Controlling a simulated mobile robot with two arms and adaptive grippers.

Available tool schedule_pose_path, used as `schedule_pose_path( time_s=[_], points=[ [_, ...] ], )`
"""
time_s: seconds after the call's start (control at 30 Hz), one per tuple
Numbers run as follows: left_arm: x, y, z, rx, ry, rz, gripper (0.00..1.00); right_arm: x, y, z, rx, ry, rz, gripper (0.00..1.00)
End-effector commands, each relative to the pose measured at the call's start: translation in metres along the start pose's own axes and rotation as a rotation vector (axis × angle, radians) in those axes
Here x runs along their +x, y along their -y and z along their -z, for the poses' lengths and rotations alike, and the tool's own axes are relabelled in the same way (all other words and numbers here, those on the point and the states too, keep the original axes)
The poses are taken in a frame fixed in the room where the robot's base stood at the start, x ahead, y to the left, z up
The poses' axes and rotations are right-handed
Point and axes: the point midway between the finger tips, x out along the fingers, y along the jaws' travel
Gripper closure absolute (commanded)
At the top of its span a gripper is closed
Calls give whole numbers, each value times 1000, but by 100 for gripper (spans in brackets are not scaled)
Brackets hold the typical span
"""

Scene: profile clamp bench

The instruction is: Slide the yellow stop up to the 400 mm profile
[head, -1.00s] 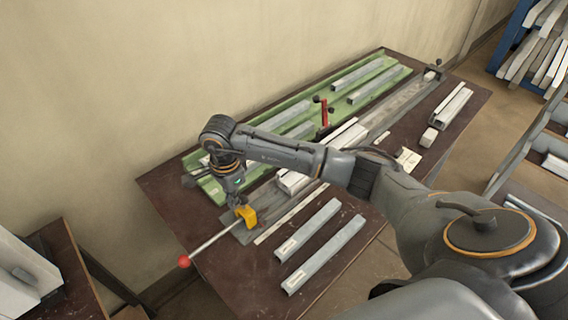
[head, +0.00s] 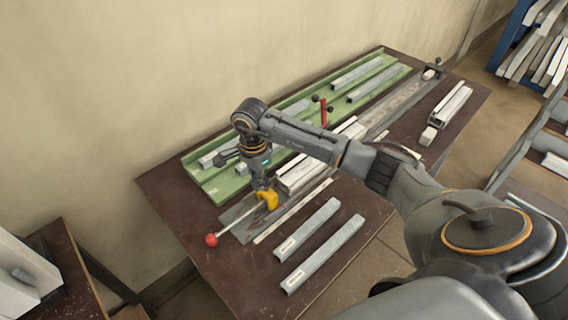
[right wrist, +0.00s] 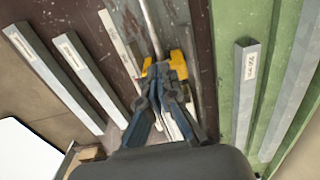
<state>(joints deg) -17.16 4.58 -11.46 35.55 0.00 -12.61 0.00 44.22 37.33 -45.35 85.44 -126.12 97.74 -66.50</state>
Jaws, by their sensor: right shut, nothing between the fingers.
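The yellow stop (head: 270,199) sits on the grey metal rail (head: 240,216) near its front end. A thin rod with a red ball (head: 211,239) runs from it toward the lower left. My right gripper (head: 264,186) points down at the stop, shut with nothing between its fingers. In the right wrist view the fingertips (right wrist: 164,76) overlap the yellow stop (right wrist: 180,64); contact is unclear. Pale profiles (head: 298,176) lie along the rail just beyond the stop, partly hidden by my arm; I cannot read which is 400 mm. My left gripper is not in view.
A green tray (head: 206,189) with several profiles lies along the wall side. Two loose profiles (head: 308,230) (head: 324,255) lie on the dark table at the front. A red clamp lever (head: 323,112) stands upright by the rail. More profiles (head: 450,106) lie at the back right.

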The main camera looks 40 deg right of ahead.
Motion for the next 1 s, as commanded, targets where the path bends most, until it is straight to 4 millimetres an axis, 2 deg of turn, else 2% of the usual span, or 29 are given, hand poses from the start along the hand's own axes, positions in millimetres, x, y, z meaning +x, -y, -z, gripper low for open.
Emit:
schedule_pose_path(
  time_s=[0.67,1.0],
  points=[
    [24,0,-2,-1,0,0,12,2,0,53,3,-4,1,100],
    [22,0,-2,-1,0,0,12,1,0,49,-2,0,-1,100]
  ],
)
